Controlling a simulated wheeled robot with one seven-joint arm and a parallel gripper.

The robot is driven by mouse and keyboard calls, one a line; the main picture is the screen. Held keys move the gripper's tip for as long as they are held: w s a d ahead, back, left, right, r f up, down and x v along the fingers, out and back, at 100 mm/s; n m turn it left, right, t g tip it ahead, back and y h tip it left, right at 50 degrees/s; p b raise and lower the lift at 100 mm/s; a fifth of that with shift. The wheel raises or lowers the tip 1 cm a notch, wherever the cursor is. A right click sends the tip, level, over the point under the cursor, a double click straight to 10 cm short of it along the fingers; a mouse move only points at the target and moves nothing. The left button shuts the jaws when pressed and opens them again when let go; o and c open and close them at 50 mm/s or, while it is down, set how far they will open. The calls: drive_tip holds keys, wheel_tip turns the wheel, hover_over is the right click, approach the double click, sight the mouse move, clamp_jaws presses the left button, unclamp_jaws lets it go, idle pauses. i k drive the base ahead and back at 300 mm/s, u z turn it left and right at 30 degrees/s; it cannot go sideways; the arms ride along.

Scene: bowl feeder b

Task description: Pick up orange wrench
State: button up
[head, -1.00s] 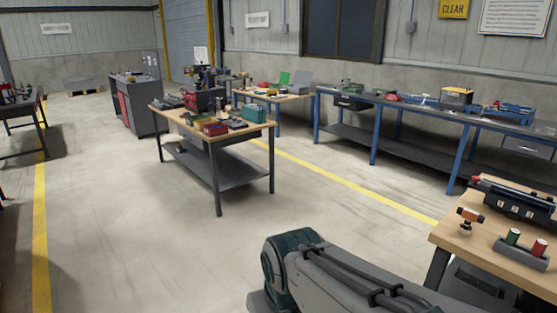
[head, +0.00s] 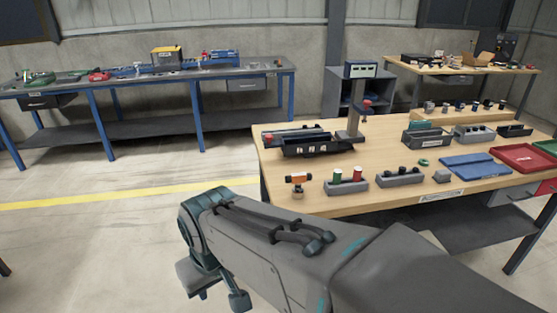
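No clear wrench shape can be made out. A small orange and black tool (head: 298,179) sits on a little stand at the front left corner of the wooden workbench (head: 380,210); it is too small to tell whether it is the orange wrench. My grey and teal arm crosses the lower part of the head view, in front of this bench. The fingers of my gripper cannot be made out.
The bench also holds a black device (head: 318,146), a grey block with green and red cylinders (head: 346,186), a post with a display (head: 361,70), a blue tray (head: 474,166) and a red tray (head: 524,157). A blue-legged bench (head: 200,140) stands along the wall. Floor at left is clear.

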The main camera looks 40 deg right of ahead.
sight(297, 179)
drive_tip(key=z, duration=0.85)
drive_tip(key=i, duration=0.8)
drive_tip(key=z, duration=0.65)
